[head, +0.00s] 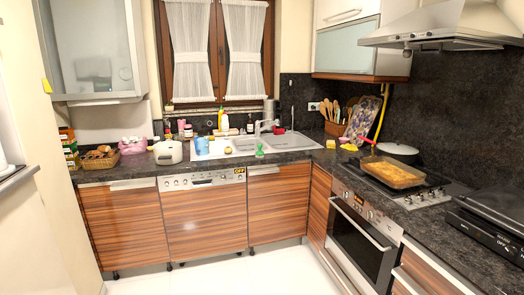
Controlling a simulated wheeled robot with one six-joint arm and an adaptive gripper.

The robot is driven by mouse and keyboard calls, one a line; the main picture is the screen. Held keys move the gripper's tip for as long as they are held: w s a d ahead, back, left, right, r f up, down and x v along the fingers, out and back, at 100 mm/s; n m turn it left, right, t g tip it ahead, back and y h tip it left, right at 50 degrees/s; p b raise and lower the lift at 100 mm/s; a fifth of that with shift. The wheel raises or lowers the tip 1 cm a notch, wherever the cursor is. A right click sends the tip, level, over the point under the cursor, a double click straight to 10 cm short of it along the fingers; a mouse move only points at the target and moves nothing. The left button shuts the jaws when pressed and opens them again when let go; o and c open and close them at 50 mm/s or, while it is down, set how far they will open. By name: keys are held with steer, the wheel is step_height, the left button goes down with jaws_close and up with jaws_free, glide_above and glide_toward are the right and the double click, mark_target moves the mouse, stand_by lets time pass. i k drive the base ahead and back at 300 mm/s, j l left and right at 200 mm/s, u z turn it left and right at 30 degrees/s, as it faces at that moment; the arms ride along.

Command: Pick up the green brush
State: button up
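A small green object (260,150), which looks like the green brush, stands on the dark countertop at the front edge of the sink (292,141). It is small in the picture, so its exact shape is hard to tell. It looks upright, with a narrow top and a wider base. Nothing touches it from above. My gripper and arm do not show in the head view.
White tiled floor (262,272) is free before the wood-grain cabinets. The dishwasher (203,213) is below the sink's left side. A white appliance (168,152) and a pink basket (133,146) stand left. A baking tray (392,173) sits on the hob at right.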

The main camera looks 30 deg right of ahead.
mark_target(260, 153)
steer(key=i+z, duration=0.3)
steer(key=i, duration=1.45)
